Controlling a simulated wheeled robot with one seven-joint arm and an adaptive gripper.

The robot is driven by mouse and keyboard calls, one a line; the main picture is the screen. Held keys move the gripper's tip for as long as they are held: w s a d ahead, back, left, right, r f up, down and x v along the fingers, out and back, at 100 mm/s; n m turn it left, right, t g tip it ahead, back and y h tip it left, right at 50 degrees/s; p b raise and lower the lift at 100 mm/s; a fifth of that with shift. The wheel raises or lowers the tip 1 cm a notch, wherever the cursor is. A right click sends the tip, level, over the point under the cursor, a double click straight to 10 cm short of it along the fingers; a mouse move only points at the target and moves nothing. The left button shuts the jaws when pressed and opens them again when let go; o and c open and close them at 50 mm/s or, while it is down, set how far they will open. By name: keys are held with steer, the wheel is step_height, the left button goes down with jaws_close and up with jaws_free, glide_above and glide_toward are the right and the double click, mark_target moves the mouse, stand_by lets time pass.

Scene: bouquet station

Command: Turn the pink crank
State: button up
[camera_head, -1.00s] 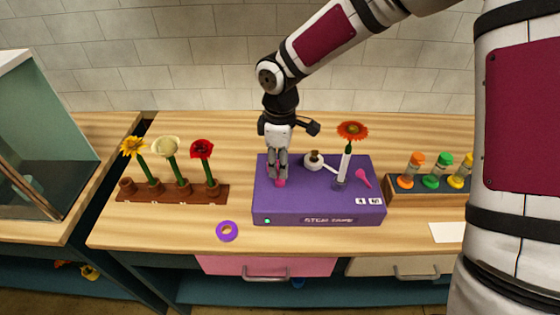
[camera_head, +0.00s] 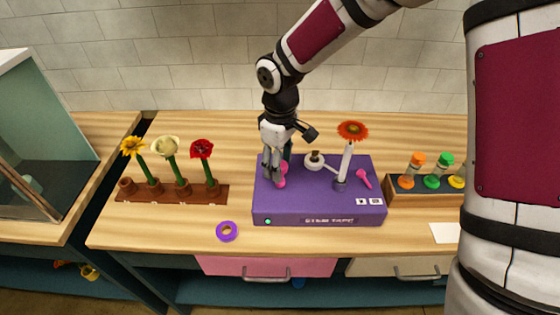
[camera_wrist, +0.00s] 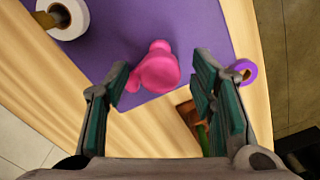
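The pink crank (camera_head: 282,174) is on the left part of the purple station box (camera_head: 300,203), partly hidden by my fingers. In the wrist view the crank (camera_wrist: 158,70) shows as a rounded pink body with smaller knobs, between and beyond my fingertips. My gripper (camera_head: 271,179) is over the left side of the box, pointing down. In the wrist view its two fingers stand apart on either side of the crank, with visible gaps. I cannot tell how deep the fingertips reach beside it.
On the box are a white spool (camera_head: 314,161), an orange flower in a white tube (camera_head: 347,160) and a pink lever (camera_head: 363,179). A purple ring (camera_head: 227,231) lies in front. A flower rack (camera_head: 170,195) stands left, a vial rack (camera_head: 430,191) right. Front left table is clear.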

step_height(320, 180, up, 12)
stand_by(0.6)
steer(key=shift+r, duration=0.1)
stand_by(0.9)
steer(key=s+d+r+m+t, duration=0.2)
steer(key=s+d+r+m, duration=0.3)
steer(key=s+d, duration=0.4)
steer(key=s+d+r+m+t, duration=0.3)
steer(key=s+d+r+m, duration=0.3)
steer(key=s+d, duration=0.3)
steer(key=s, duration=0.4)
steer(key=shift+r+m+t, duration=0.3)
steer(key=shift+m, duration=0.1)
steer(key=shift+d, duration=0.1)
